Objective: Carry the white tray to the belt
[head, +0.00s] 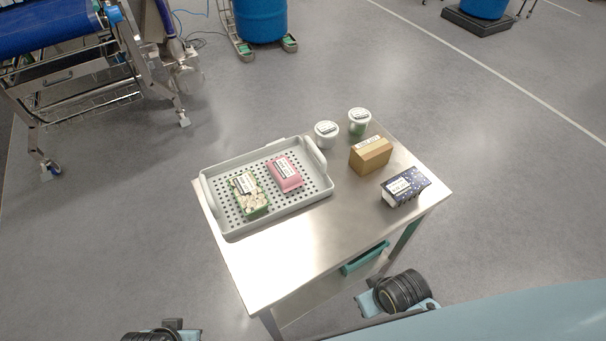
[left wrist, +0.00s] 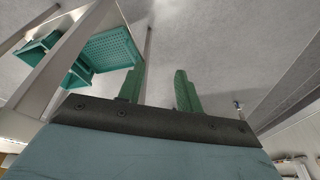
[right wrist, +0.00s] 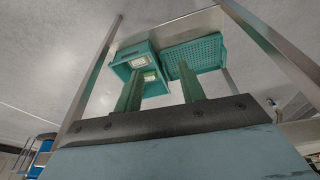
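The white tray (head: 280,212) lies flat on a steel table, over its left part, with a raised handle at each end. It holds a green-and-white pack (head: 249,196) and a pink pack (head: 286,173). The blue belt (head: 48,33) of a conveyor shows at the top left, apart from the table. My left gripper (left wrist: 158,88) and my right gripper (right wrist: 160,85) are each open and empty in their wrist views, their green fingers apart. They are low, below the tabletop, looking towards the table's underside. The head view shows only parts of my arms at the near edge, not the fingertips.
On the table (head: 262,268) right of the tray stand two white-lidded tubs (head: 326,134), a brown box (head: 371,156) and a dark blue box (head: 405,188). Teal crates (right wrist: 195,53) sit under the tabletop between its legs. Blue drums (head: 261,18) stand farther back; the floor between is clear.

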